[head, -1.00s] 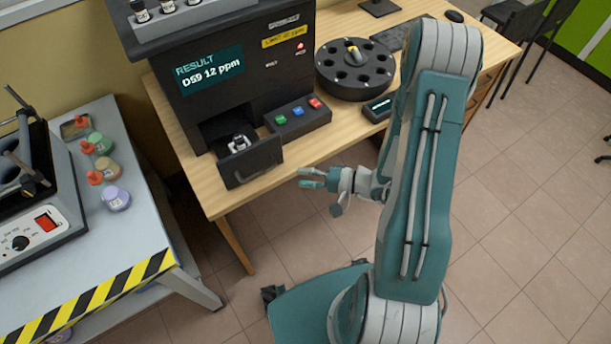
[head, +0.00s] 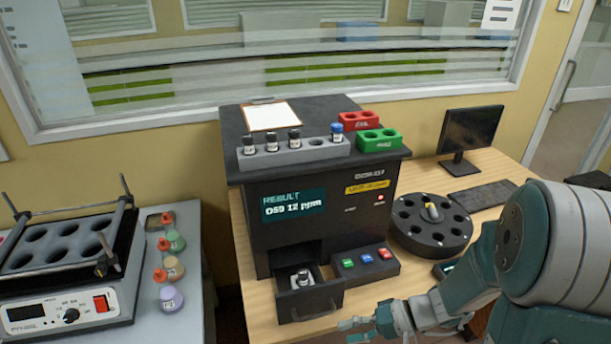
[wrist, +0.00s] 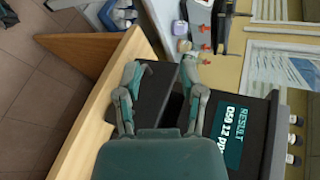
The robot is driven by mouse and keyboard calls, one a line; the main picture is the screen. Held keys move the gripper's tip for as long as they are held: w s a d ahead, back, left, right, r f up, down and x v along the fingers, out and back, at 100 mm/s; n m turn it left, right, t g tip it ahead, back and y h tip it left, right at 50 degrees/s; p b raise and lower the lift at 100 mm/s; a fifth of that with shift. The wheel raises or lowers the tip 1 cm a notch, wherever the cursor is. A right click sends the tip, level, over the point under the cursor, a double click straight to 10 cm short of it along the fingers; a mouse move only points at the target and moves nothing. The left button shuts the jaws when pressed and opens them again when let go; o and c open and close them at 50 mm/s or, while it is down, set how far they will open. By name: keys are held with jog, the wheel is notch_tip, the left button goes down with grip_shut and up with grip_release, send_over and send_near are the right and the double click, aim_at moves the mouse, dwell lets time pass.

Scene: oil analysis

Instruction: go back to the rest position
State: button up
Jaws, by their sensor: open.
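My gripper (head: 362,328) is open and empty, low in the head view, in front of the wooden table and to the right of the analyser's open drawer. In the wrist view my gripper (wrist: 160,75) has its two fingers spread, with nothing between them. The drawer and gripper look apart.
A round black carousel (head: 432,248) and a monitor (head: 470,133) stand right of the analyser. A grey rack (head: 270,157) with several bottles sits on top. A heater-like device (head: 75,265) and several coloured flasks (head: 172,268) are on the left bench.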

jog(key=s+d+r+n+t+h, duration=0.1)
jog(key=s+d+r+t+h, duration=0.1)
jog(key=r+h, duration=0.4)
jog(key=s+d+r+t+h, duration=0.3)
jog(key=s+r+h, duration=0.3)
jog(key=r, duration=0.5)
jog(key=shift+s+d+r+n+t+h, duration=0.2)
jog(key=shift+d+n+t+h, duration=0.15)
jog(key=shift+d, duration=0.25)
